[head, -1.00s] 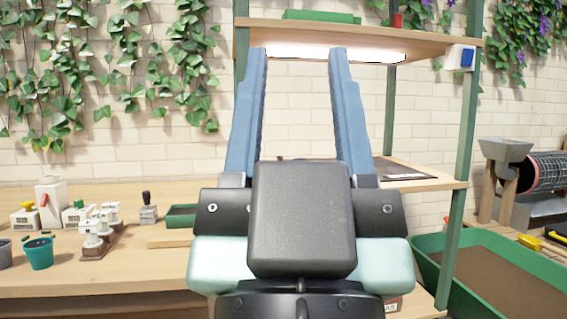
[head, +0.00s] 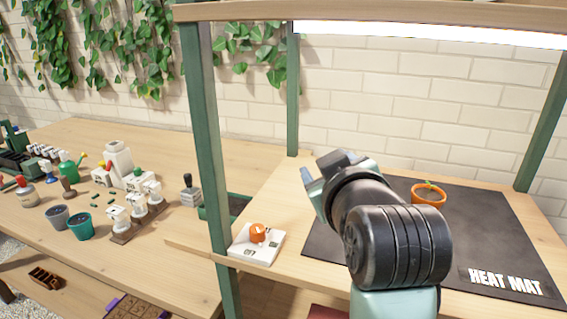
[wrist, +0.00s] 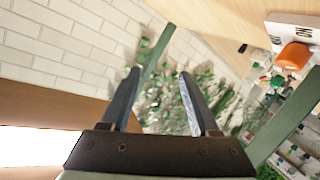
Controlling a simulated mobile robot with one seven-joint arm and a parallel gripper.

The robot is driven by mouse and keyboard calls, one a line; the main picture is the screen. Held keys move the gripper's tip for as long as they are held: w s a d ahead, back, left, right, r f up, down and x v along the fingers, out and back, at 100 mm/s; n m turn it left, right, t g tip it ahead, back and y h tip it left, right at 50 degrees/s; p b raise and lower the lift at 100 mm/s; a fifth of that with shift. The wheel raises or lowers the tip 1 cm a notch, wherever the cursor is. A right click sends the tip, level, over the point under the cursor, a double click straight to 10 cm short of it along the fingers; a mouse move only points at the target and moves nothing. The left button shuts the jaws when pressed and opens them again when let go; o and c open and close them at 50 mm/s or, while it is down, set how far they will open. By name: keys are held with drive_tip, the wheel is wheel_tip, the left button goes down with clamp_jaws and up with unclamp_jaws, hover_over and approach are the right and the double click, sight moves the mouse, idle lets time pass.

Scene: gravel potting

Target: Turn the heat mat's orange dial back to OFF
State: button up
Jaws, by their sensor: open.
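The orange dial (head: 258,233) sits on a small white control box (head: 242,251) at the left front corner of the shelf board. The dial also shows at the upper right of the wrist view (wrist: 293,57), with dark lettering on the box beside it. I cannot tell which mark the dial points to. The dark heat mat (head: 470,245) lies to the right of the box. My gripper (head: 318,178) is above the mat's left part, up and to the right of the dial, apart from it.
An orange pot (head: 428,194) with a seedling stands on the mat. A green shelf post (head: 207,150) rises just left of the box. A lit upper shelf (head: 400,12) hangs overhead. Pots and tools crowd the bench at left. A green tray (head: 213,211) sits behind the post.

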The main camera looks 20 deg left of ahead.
drive_tip(key=f+n+g+p, duration=0.1)
drive_tip(key=g+p, duration=0.1)
drive_tip(key=s+f+n+g+p, duration=0.1)
drive_tip(key=g+p, duration=0.1)
drive_tip(key=p, duration=0.1)
drive_tip(key=s+n+g+p, duration=0.1)
drive_tip(key=g+p, duration=0.2)
drive_tip(key=shift+d+f+n+h, duration=0.3)
drive_tip(key=shift+d+f, duration=0.05)
drive_tip(key=shift+f, duration=0.05)
drive_tip(key=s+d+n+g+p, duration=0.1)
drive_tip(key=s+g+p, duration=0.1)
drive_tip(key=s+d+f+n+g+p, duration=0.1)
drive_tip(key=s+g+p, duration=0.1)
drive_tip(key=s+d+n+g+p, duration=0.1)
drive_tip(key=s+g+p, duration=0.1)
drive_tip(key=shift+s+d+f+h+p, duration=0.15)
drive_tip(key=shift+d+f+h+p, duration=0.15)
drive_tip(key=shift+d+f, duration=0.1)
drive_tip(key=shift+s+a, duration=0.1)
drive_tip(key=shift+a, duration=0.05)
drive_tip(key=p, duration=0.2)
approach(258, 228)
drive_tip(key=x, duration=0.5)
drive_tip(key=shift+f, duration=0.2)
drive_tip(key=shift+p+x, duration=0.4)
drive_tip(key=shift+x, duration=0.7)
drive_tip(key=shift+a+f, duration=0.3)
drive_tip(key=shift+f, duration=0.25)
clamp_jaws()
